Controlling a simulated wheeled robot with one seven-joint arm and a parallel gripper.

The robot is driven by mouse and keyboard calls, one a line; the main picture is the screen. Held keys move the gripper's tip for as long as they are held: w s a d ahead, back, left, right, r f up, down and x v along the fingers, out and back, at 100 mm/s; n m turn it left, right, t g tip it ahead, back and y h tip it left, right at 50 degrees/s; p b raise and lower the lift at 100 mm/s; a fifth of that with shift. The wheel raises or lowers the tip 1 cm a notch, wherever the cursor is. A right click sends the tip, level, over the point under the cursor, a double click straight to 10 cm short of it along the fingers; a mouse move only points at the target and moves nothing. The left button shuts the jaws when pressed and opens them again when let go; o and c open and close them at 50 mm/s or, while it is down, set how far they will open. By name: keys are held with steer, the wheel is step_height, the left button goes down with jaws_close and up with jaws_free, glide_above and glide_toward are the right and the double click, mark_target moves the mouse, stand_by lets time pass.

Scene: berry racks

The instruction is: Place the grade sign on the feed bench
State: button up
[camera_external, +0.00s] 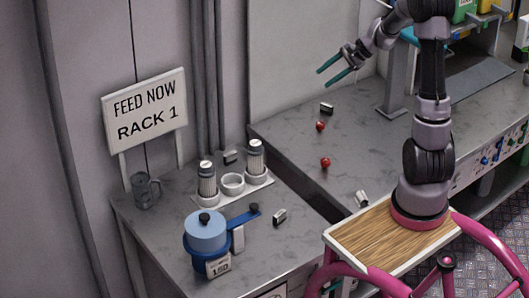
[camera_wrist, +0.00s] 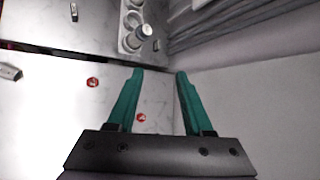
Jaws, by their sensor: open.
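I cannot tell for sure which thing is the grade sign. Small black-and-white blocks lie on the benches: one on the right bench near the back (camera_external: 327,108), one near my base (camera_external: 362,198) and one on the left bench (camera_external: 280,216). A "FEED NOW RACK 1" board (camera_external: 146,110) stands at the back of the left bench (camera_external: 170,215), perhaps the feed bench. My gripper (camera_external: 324,77) is open above the right bench, with nothing visible between its teal fingers; the fingers also show in the wrist view (camera_wrist: 158,73).
A dark gap separates the benches.

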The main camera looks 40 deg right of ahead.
steer(key=s+a+r+n+h, duration=0.2)
steer(key=s+r+n, duration=0.2)
steer(key=s, duration=0.3)
steer(key=s+a+r+n+t+h, duration=0.1)
steer(key=s+a+r+n, duration=0.2)
steer(key=s, duration=0.5)
steer(key=s+a+r+n+h, duration=0.2)
steer(key=s+r+n, duration=0.3)
steer(key=s, duration=0.3)
steer(key=shift+a+r+t+h, duration=0.3)
steer(key=shift+a+r, duration=0.05)
